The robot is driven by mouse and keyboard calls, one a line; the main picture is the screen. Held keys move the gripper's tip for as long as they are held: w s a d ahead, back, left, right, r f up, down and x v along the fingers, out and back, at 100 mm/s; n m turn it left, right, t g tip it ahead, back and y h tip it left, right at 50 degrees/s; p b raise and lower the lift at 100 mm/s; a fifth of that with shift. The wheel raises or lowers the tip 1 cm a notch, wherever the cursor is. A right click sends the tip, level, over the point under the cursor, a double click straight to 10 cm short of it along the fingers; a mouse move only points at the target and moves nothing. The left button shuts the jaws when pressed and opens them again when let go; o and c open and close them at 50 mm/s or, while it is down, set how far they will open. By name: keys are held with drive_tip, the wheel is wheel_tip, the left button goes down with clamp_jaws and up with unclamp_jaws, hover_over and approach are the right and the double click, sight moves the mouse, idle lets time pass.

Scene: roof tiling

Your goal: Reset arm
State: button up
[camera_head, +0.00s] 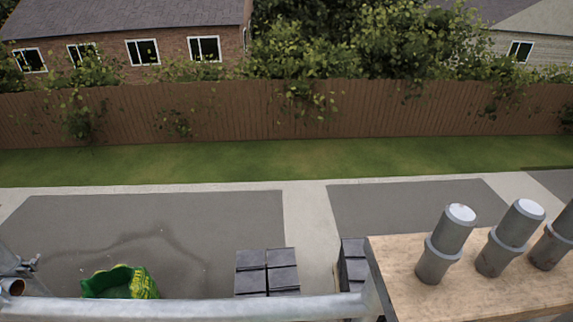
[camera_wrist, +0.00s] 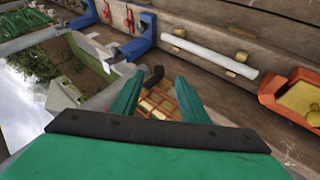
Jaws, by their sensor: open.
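My gripper (camera_wrist: 160,100) shows in the wrist view with two green fingers spread apart. Nothing is between the fingertips, so it is open and empty. Beyond the fingers is an orange, grid-like item (camera_wrist: 158,106) with yellowish pieces, partly hidden by the fingers. My gripper does not show in the head view.
In the wrist view, a wooden wall carries a white tube (camera_wrist: 210,54), blue brackets (camera_wrist: 137,38) and an orange tray (camera_wrist: 292,97). In the head view, a metal rail (camera_head: 190,308) crosses the front, grey pipes (camera_head: 446,244) stand on a wooden board (camera_head: 400,270), and dark tile stacks (camera_head: 267,271) sit below.

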drive_tip(key=s+a+r+t+y, duration=0.25)
drive_tip(key=s+r+y, duration=0.55)
drive_tip(key=r, duration=0.5)
wheel_tip(320, 180, up, 39)
drive_tip(key=t+h, duration=0.1)
drive_tip(key=t, duration=0.7)
drive_tip(key=shift+w+a+m, duration=0.15)
drive_tip(key=shift+a+m, duration=0.05)
drive_tip(key=shift+m, duration=0.2)
